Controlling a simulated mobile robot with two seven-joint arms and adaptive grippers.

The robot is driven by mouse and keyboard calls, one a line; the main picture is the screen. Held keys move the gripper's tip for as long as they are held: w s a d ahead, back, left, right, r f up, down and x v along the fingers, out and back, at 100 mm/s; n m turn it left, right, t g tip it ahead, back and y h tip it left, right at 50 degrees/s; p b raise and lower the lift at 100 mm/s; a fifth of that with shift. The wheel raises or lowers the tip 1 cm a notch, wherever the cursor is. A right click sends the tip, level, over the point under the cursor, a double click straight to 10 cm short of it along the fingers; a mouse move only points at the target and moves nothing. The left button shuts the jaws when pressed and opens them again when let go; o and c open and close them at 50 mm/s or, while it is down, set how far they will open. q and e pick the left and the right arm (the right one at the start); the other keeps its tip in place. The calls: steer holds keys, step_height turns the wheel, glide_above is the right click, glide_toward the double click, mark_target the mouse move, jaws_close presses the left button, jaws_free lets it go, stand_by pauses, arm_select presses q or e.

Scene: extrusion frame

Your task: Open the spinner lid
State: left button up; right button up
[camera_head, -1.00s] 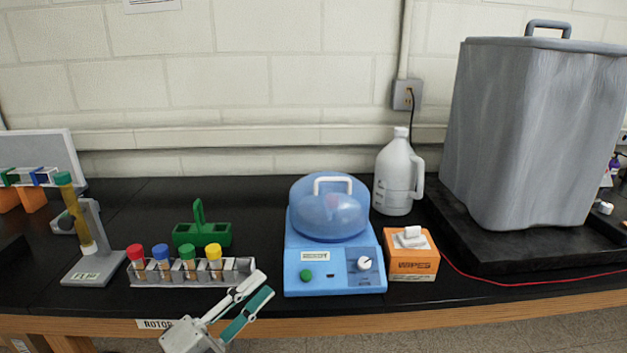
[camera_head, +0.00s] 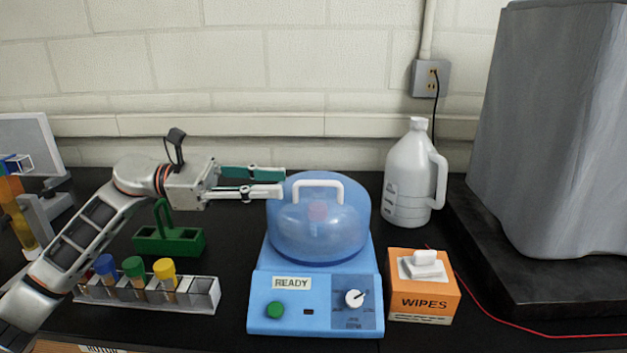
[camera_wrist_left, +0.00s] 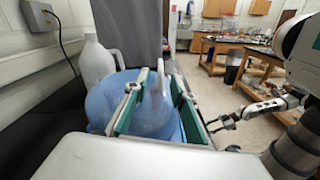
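The blue spinner (camera_head: 315,262) stands on the black bench with its translucent blue domed lid (camera_head: 320,228) closed. A white bar handle (camera_head: 318,183) arches over the lid. My left gripper (camera_head: 284,181) is open and empty, just left of the handle at about its height, with fingers pointing right. In the left wrist view the handle (camera_wrist_left: 161,88) appears between the two spread fingers (camera_wrist_left: 160,100), in front of the lid (camera_wrist_left: 102,102). Contact cannot be made out. My right gripper (camera_wrist_left: 224,122) shows small at the right of the wrist view; its finger opening is unclear.
A tube rack (camera_head: 190,298) and green carrier (camera_head: 168,243) lie below my left arm. An orange wipes box (camera_head: 422,300) is right of the spinner, a white jug (camera_head: 408,185) behind it. A large grey covered block (camera_head: 560,130) fills the right.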

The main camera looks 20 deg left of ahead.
mark_target(304, 183)
arm_select(q)
steer(key=p+x, duration=0.1)
steer(key=x, duration=0.4)
steer(key=shift+d+r+p, duration=0.15)
steer(key=shift+d+p, duration=0.15)
steer(key=shift+d, duration=0.1)
steer(key=shift+w+d, duration=0.1)
steer(key=shift+d, duration=0.2)
jaws_close()
